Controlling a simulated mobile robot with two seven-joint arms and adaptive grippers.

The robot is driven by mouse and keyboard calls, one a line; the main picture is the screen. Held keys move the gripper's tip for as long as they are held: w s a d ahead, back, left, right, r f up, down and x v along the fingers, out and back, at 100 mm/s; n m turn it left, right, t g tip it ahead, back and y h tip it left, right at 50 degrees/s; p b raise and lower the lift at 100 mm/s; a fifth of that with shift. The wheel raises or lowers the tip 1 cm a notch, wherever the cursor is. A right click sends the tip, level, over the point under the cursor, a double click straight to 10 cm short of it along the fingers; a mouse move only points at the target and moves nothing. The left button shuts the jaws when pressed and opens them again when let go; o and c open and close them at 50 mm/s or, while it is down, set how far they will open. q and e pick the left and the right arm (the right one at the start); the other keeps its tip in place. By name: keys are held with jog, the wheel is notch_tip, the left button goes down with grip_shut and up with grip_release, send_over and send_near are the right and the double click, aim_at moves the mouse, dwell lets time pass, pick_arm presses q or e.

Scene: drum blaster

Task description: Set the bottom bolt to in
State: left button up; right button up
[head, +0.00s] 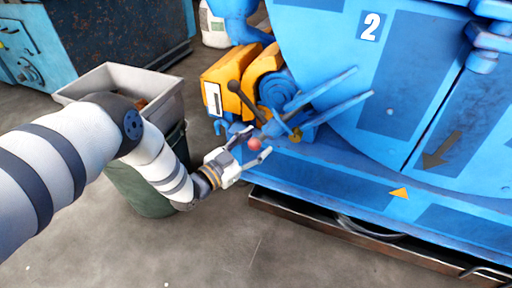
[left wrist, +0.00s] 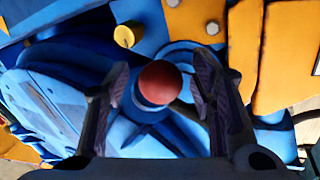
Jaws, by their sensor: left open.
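A round red knob (head: 254,144) sits at the end of a blue stem low on the blue machine; I take it as the bottom bolt. In the left wrist view the red knob (left wrist: 160,82) is in the middle, its blue stem behind it. I cannot tell how far in the bolt stands. My left gripper (head: 257,143) is open, with one finger on each side of the knob. In the left wrist view its fingers (left wrist: 160,88) show gaps to the knob on both sides. My right gripper is not in view.
A yellow housing (head: 228,82) with a black-knobbed lever (head: 236,90) stands above the bolt. Blue bars (head: 322,95) jut out to its right. A grey bin (head: 115,80) and a dark green bin (head: 140,195) stand near my left arm. The floor in front is clear.

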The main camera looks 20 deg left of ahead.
pick_arm(q)
jog(key=shift+w+r, duration=0.1)
jog(key=shift+w, duration=0.15)
grip_shut()
jog(key=shift+s+d, duration=0.1)
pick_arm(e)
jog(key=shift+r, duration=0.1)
